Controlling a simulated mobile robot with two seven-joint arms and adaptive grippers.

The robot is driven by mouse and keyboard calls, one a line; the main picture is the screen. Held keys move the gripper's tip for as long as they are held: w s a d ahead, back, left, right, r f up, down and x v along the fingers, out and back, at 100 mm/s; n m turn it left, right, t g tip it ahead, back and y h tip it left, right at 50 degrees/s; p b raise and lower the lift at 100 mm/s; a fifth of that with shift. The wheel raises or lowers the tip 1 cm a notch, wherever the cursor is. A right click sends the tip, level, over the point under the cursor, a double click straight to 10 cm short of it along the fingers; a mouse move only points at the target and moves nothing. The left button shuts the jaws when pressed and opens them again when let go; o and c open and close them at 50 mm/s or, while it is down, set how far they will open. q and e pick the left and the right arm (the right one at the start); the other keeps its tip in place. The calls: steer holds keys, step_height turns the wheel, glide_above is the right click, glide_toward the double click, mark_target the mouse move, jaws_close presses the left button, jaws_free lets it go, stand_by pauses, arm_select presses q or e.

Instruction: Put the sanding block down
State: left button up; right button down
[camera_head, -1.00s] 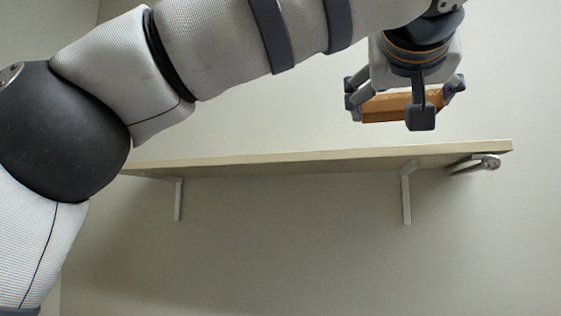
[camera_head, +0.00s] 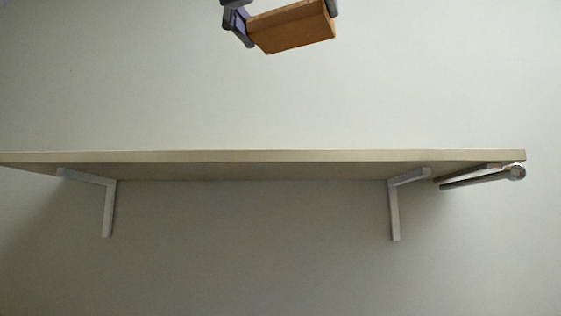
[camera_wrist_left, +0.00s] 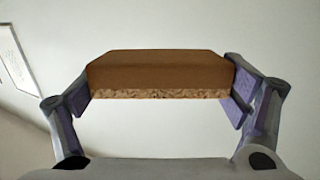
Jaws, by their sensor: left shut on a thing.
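The sanding block (camera_head: 292,30) is an orange-brown block at the top of the head view, well above the shelf. My left gripper (camera_head: 285,22) is shut on it, with a finger at each end; most of the gripper is cut off by the top edge. In the left wrist view the block (camera_wrist_left: 160,72) shows a brown body with a rough, grainy lower edge. It spans the two fingers of my left gripper (camera_wrist_left: 160,85). The block touches nothing but the fingers. My right gripper is not in view.
A pale wooden shelf (camera_head: 270,157) runs across the wall, seen from below, on white brackets (camera_head: 394,210). A metal bar (camera_head: 480,177) sits under its right end. The shelf's top surface is hidden. A framed sheet (camera_wrist_left: 14,60) hangs at left in the left wrist view.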

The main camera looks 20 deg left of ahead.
arm_select(q)
steer(key=shift+s+d, duration=0.1)
steer(key=shift+d, duration=0.15)
steer(key=w+a+f, duration=0.1)
steer(key=w, duration=0.2)
steer(key=w+a+f, duration=0.1)
steer(key=w+f, duration=0.1)
steer(key=w, duration=0.1)
steer(key=w+a+f, duration=0.1)
steer(key=w+f, duration=0.1)
steer(key=w, duration=0.1)
steer(key=shift+w+f, duration=0.1)
steer(key=shift+w, duration=0.3)
steer(key=w+f, duration=0.1)
steer(key=f, duration=0.1)
steer(key=w+f, duration=0.1)
steer(key=f, duration=0.1)
steer(key=w+a+f, duration=0.1)
steer(key=f, duration=0.1)
steer(key=shift+w+f, duration=0.3)
steer(key=shift+w, duration=0.1)
steer(key=shift+f, duration=0.45)
steer(key=shift+f, duration=0.1)
steer(key=shift+f, duration=0.5)
steer(key=o, duration=1.5)
steer(key=shift+c, duration=0.2)
